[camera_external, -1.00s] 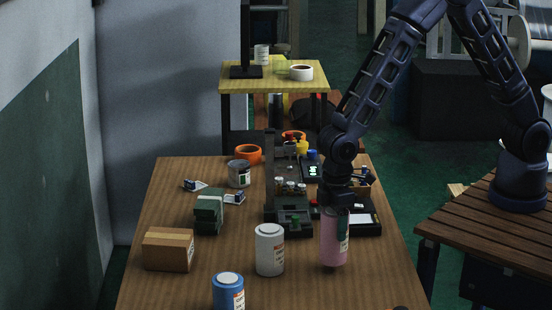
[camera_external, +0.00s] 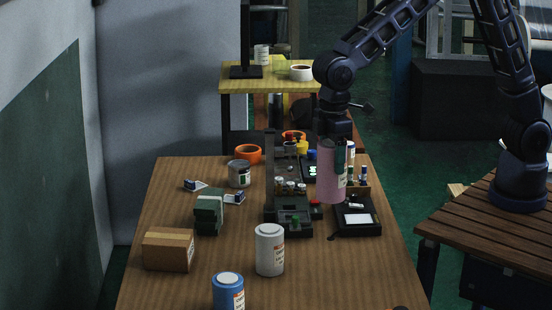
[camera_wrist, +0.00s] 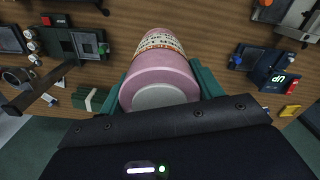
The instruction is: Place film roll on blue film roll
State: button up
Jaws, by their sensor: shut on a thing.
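My gripper (camera_external: 334,145) is shut on a pink film roll (camera_external: 331,178) and holds it upright in the air above the table's right half. The wrist view shows the pink roll (camera_wrist: 160,75) between the green jaws, its pale end towards the camera. The blue film roll (camera_external: 228,292) stands upright at the table's near edge, cut off by the bottom of the external view. A white film roll (camera_external: 270,250) stands upright behind it and to its right. The gripper is well behind and to the right of the blue roll. I cannot see the blue roll in the wrist view.
A cardboard box (camera_external: 168,250) stands at the left. Green blocks (camera_external: 209,213), a grey can (camera_external: 239,174) and an orange tape ring (camera_external: 248,154) lie farther back. A dark device with a post (camera_external: 287,205) and a black tray (camera_external: 357,215) are near the held roll.

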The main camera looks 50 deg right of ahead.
jog(key=w+a+r, duration=0.1)
jog(key=a+r, duration=0.2)
jog(key=a, duration=0.7)
jog(key=w+a+r, duration=0.1)
jog(key=a+r, duration=0.3)
jog(key=a, duration=0.7)
jog(key=w+a+r, duration=0.2)
jog(key=a+r, duration=0.1)
jog(key=a, duration=0.7)
notch_tip(320, 180, down, 20)
jog(key=shift+n, duration=0.4)
jog(key=shift+s, duration=0.1)
jog(key=o, duration=1.3)
jog(key=shift+f, duration=0.1)
notch_tip(320, 180, up, 12)
jog(key=shift+r, duration=0.2)
